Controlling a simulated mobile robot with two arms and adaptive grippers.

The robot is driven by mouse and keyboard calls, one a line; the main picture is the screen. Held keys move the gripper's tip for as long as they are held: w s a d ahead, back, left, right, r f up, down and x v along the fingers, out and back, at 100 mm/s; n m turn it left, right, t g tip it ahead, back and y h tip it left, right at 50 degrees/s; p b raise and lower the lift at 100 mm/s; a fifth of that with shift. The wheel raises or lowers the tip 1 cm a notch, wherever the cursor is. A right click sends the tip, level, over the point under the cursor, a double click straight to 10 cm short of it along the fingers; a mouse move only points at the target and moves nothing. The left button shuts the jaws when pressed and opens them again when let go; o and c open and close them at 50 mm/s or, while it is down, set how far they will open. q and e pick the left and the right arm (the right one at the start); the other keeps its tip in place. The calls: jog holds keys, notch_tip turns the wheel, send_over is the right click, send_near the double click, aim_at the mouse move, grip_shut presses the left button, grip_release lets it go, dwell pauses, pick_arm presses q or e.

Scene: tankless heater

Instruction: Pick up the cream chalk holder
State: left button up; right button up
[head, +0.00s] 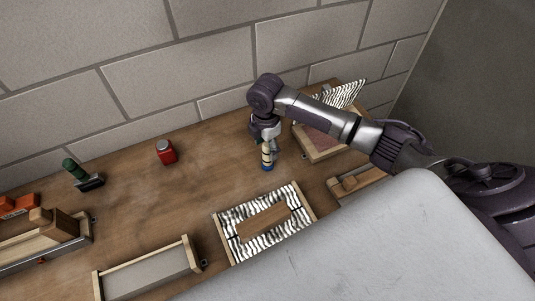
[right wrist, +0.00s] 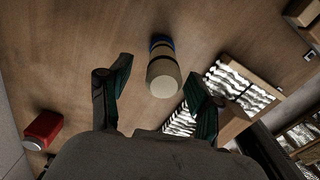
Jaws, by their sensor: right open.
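The cream chalk holder (head: 267,156) is a small cylinder with dark bands and a blue end, standing on the wooden table below my right gripper (head: 266,138). In the right wrist view the chalk holder (right wrist: 163,72) shows its pale round top, with its blue end away from the camera. My right gripper (right wrist: 158,72) is open, with one green-padded finger on each side of the holder in that view. The fingers appear apart from it, and I cannot tell how far down they reach. My left gripper is not in view.
A red container (head: 166,152) stands to the left, with a green-handled item (head: 77,172) farther left. A zebra-patterned tray (head: 222,232) lies in front. A wooden box with a zebra-patterned lid (head: 345,95) stands to the right.

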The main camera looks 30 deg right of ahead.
aim_at(268, 157)
jog(key=shift+f, duration=0.25)
jog(key=shift+s+d+f+p, duration=0.1)
jog(key=shift+f+p, duration=0.3)
jog(key=shift+f, duration=0.15)
jog(key=shift+s+d+f+p, duration=0.1)
jog(key=shift+f+p, duration=0.25)
jog(key=shift+f, duration=0.2)
notch_tip(268, 157, down, 2)
jog(key=shift+f, duration=0.35)
jog(key=shift+w, duration=0.1)
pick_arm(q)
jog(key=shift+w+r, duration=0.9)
pick_arm(e)
grip_shut()
